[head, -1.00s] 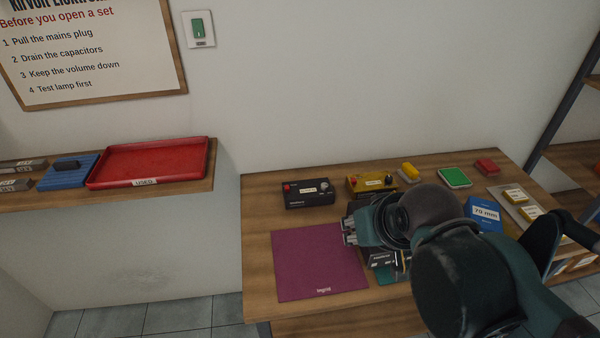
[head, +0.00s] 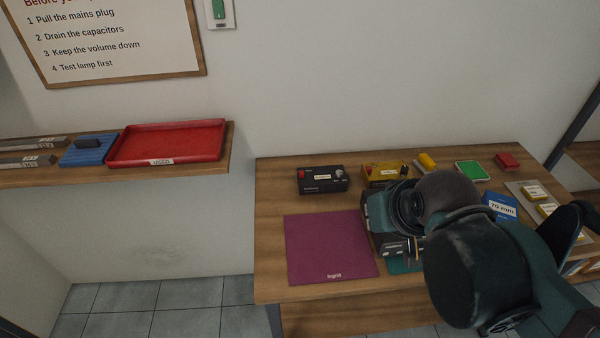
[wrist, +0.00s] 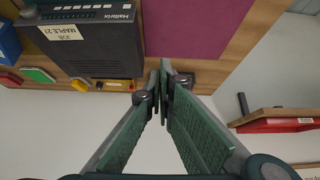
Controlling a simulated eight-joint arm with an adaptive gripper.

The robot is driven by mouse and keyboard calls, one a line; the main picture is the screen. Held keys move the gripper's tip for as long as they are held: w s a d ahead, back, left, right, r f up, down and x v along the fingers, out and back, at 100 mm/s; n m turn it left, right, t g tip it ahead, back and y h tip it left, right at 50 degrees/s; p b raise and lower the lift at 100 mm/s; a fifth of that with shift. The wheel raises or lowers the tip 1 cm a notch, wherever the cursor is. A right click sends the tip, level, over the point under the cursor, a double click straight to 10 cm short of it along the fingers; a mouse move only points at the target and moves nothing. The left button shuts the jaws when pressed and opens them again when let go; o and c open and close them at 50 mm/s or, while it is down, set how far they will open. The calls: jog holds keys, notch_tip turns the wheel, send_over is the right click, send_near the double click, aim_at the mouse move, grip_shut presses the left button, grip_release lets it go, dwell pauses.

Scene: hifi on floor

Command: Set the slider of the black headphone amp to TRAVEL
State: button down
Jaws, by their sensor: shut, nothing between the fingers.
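A small black box (head: 322,180) with a red button, a grey knob and a pale label stands at the back left of the bench; it looks like the headphone amp. Its slider and setting words are too small to read. In the wrist view it shows partly, as a dark shape (wrist: 184,78) behind the fingertips. My gripper (wrist: 163,82) is shut and empty, its fingertips close together. In the head view my wrist hides the fingers. I cannot tell how far the tips are from the box.
A larger dark hi-fi unit (wrist: 95,42) with a job label lies beside the purple mat (head: 328,248), partly under my arm in the head view. A yellow box (head: 385,172) stands right of the black one. A red tray (head: 168,143) is on the left shelf. The mat is bare.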

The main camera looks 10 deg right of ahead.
jog(key=w+a+r+n+g+p, duration=0.25)
jog(key=w+a+n, duration=0.25)
jog(key=w, duration=0.5)
jog(key=w+a+r+n+g+p, duration=0.25)
jog(key=w+a+n, duration=0.25)
jog(key=w, duration=0.5)
jog(key=w+a+f+n+g+h+p, duration=0.1)
jog(key=w+a+f+n+p, duration=0.1)
jog(key=w+a+f+n, duration=0.2)
jog(key=w+a+f+n+g+h+p, duration=0.1)
jog(key=w+a+f+n+p, duration=0.1)
jog(key=w+a+f, duration=0.3)
jog(key=shift+w+a+f+n+h, duration=0.15)
jog(key=shift+w+a+n+h, duration=0.5)
jog(key=shift+w+a, duration=1.8)
jog(key=shift+s+f+n+y, duration=0.1)
jog(key=shift+s+n+y, duration=0.1)
jog(key=shift+n+y, duration=0.05)
